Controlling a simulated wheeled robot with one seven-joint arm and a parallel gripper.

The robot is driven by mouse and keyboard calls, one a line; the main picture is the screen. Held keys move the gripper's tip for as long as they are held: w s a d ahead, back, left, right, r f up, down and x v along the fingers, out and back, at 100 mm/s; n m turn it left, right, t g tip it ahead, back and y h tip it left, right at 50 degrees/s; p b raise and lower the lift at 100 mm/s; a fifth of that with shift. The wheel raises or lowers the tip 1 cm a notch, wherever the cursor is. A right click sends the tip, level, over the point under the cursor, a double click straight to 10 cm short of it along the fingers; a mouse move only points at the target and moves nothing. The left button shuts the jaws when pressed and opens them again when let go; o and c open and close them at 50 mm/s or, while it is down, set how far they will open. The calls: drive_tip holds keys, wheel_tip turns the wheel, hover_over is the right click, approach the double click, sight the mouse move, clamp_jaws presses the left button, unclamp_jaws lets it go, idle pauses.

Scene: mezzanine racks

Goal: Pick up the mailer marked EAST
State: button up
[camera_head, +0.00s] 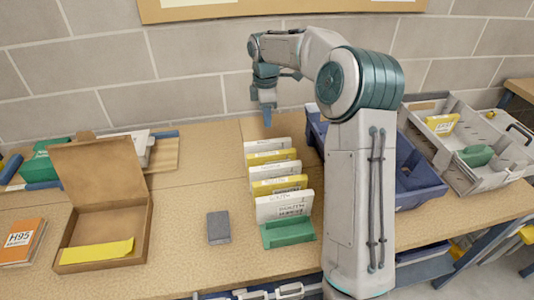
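A row of white and yellow mailers stands upright on the wooden bench in the middle, with a white mailer (283,207) at the front and a yellow mailer (279,186) behind it. Their print is too small to read, so I cannot tell which one is marked EAST. A green holder (288,233) is at the near end of the row. My gripper (267,119) points down above and behind the far end of the row, apart from the mailers. It is seen edge-on, so its opening does not show. Nothing is visible in it.
An open cardboard box (148,217) with a yellow piece (97,252) inside stands at the left. An orange H95 book (20,241) and a dark grey block (219,227) lie nearby.

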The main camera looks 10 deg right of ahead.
sight(268, 149)
drive_tip(key=shift+n, duration=0.5)
drive_tip(key=f, duration=0.5)
drive_tip(key=w+f, duration=0.1)
drive_tip(key=f, duration=0.4)
drive_tip(key=w+f+p, duration=0.1)
drive_tip(key=f, duration=0.4)
drive_tip(key=shift+w+d+f, duration=0.15)
drive_tip(key=shift+d+f, duration=0.05)
drive_tip(key=shift+d, duration=0.2)
clamp_jaws()
